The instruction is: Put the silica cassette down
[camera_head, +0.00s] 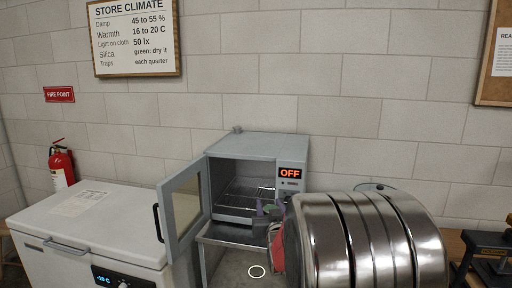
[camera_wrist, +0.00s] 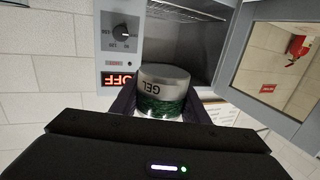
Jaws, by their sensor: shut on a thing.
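The silica cassette (camera_wrist: 165,78) is a round tin with a silvery end marked GEL and a band of green granules. My gripper (camera_wrist: 160,106) is shut on it, with a dark finger on each side. In the head view my gripper (camera_head: 268,207) is in front of the open oven (camera_head: 258,146), and only a small green bit of the cassette (camera_head: 270,209) shows. A white ring mark (camera_head: 257,271) lies on the grey surface below and in front of the oven, with nothing on it.
The oven door (camera_head: 184,212) stands open to the left; wire racks (camera_head: 247,193) show inside, and the display reads OFF. A white chest freezer (camera_head: 90,225) stands at left. My silvery arm hides much of the right foreground. A dark device (camera_head: 492,247) sits at far right.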

